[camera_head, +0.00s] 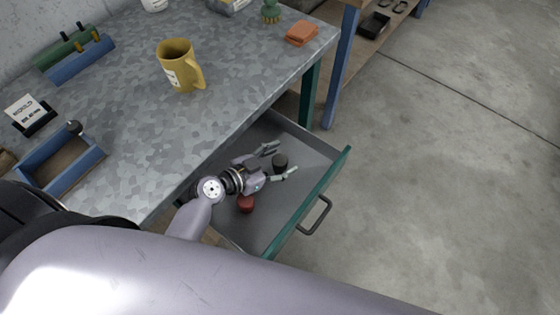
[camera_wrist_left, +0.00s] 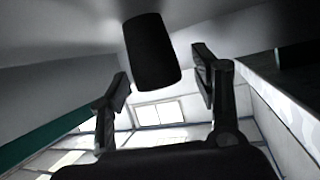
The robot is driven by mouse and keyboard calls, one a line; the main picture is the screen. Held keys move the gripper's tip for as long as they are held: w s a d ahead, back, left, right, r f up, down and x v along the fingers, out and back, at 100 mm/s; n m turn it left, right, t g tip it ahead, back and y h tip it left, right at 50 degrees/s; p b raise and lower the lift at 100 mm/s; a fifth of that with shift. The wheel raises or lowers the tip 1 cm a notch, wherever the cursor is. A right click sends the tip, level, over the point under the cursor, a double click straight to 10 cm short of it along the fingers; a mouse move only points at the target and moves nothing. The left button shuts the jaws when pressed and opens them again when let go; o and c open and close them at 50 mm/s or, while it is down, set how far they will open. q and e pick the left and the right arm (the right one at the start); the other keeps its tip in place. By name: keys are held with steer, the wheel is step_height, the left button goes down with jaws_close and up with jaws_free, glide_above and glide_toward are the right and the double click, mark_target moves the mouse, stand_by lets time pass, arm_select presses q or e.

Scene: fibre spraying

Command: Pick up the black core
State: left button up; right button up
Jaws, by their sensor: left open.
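The black core (camera_head: 280,161) is a small dark cylinder inside the open drawer (camera_head: 312,163). My left gripper (camera_head: 281,160) reaches into the drawer with its fingers spread open on both sides of the core. In the left wrist view the black core (camera_wrist_left: 151,51) stands ahead of and partly between the two open fingers (camera_wrist_left: 160,82). Gaps show between the core and both fingers in that view. My right gripper is not in view.
A red core (camera_head: 246,204) sits in the drawer beside my left gripper. The drawer's green front with a handle (camera_head: 316,216) is at the right. The workbench top (camera_head: 130,110) overhangs the drawer's back and holds a yellow mug (camera_head: 178,68) and a blue tray (camera_head: 88,160).

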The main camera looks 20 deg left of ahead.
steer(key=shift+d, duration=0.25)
arm_select(q)
steer(key=shift+c, duration=0.7)
steer(key=c, duration=1.2)
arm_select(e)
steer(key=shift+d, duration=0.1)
arm_select(q)
steer(key=shift+w, duration=0.1)
